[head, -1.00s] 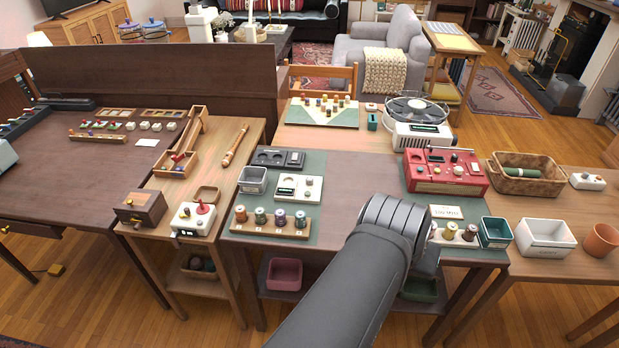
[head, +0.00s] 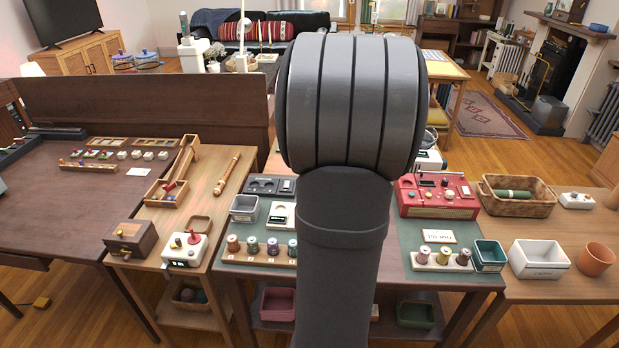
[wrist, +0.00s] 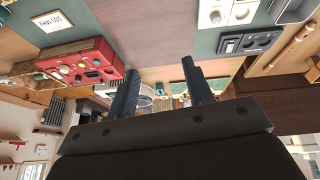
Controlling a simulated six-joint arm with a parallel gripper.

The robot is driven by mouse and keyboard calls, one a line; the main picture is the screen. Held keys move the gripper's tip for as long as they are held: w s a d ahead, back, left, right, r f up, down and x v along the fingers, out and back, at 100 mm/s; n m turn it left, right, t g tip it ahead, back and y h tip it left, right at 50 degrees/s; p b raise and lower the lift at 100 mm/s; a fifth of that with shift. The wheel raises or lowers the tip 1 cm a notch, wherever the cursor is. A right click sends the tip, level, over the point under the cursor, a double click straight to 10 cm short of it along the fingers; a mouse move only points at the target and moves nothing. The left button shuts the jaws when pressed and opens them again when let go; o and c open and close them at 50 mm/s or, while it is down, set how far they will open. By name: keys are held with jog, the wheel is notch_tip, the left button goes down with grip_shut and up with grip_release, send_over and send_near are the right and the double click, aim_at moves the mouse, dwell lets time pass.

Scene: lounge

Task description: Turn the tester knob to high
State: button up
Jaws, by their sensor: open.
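A white panel device (head: 278,216) with a small display and knobs, which may be the tester, sits on the green mat left of my arm in the head view. My arm covers its right part, and I cannot read its knob setting. It also shows upside down at the top of the wrist view (wrist: 225,14), with round knobs on its face. My gripper (wrist: 160,68) is open and empty, its two dark fingers well apart and clear of the device. In the head view my raised arm hides the gripper.
A black panel (head: 268,185) lies just behind the white device, and a grey bin (head: 244,209) stands to its left. A rack of spools (head: 262,256) is in front. A red radio-like unit (head: 437,203) stands right of my arm. The bench's bare middle shows in the wrist view.

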jog(key=w+a+f+n+y, duration=0.1)
jog(key=w+a+f, duration=0.25)
jog(key=a, duration=0.25)
jog(key=w+a+f, duration=0.3)
jog(key=a+f, duration=0.1)
jog(key=a, duration=0.2)
jog(key=shift+g, duration=0.3)
jog(key=x, duration=1.6)
jog(key=shift+w+a+f, duration=0.2)
jog(key=shift+w+a, duration=0.15)
jog(key=shift+a, duration=0.05)
jog(key=shift+c, duration=0.2)
jog(key=c, duration=1)
